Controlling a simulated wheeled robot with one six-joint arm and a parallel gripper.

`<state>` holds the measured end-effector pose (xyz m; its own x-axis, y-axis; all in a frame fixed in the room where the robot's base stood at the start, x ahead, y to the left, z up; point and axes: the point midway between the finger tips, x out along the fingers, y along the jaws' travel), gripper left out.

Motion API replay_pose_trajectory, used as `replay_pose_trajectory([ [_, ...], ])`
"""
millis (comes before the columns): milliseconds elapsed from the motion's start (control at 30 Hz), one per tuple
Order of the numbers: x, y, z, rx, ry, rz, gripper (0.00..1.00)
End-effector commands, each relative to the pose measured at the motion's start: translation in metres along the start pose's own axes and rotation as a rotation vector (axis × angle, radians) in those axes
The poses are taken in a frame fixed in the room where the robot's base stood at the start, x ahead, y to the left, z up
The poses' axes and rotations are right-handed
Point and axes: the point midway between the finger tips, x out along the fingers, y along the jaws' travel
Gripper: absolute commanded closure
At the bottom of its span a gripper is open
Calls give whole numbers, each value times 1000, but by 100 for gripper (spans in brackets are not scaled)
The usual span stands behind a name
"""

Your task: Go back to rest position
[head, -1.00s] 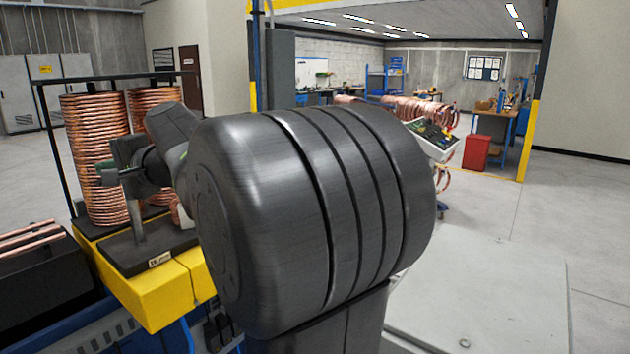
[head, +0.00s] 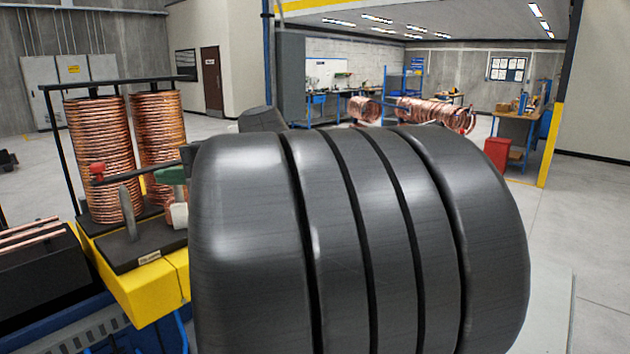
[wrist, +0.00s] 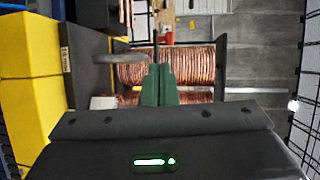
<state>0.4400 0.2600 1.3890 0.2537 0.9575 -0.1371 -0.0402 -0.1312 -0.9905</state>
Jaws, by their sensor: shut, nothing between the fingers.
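My gripper (wrist: 158,88) shows in the wrist view as green fingers closed together with nothing between them. It points toward the copper coils (wrist: 165,68), which look sideways in that view, and it stands apart from them as far as I can tell. In the head view the two upright copper coils (head: 100,150) stand on the left in a black frame. A green part, probably of my gripper (head: 172,175), shows in front of the right coil. My own large dark arm link fills the middle of the head view and hides much behind it.
A yellow stand (head: 140,292) with a black top carries the coils. A black block (head: 35,275) with copper tubes is at the left edge. More coils (head: 430,112), a red bin (head: 497,152) and workbenches are farther back. Grey floor is open at right.

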Motion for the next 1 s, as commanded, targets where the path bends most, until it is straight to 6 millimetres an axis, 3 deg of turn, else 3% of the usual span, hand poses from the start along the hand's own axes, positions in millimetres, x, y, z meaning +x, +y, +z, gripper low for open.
replay_pose_trajectory([
  [267,-24,1,0,-3,5,-2,100],
  [733,-27,1,0,-2,5,0,100],
  [1000,-34,23,-11,8,63,19,100],
])
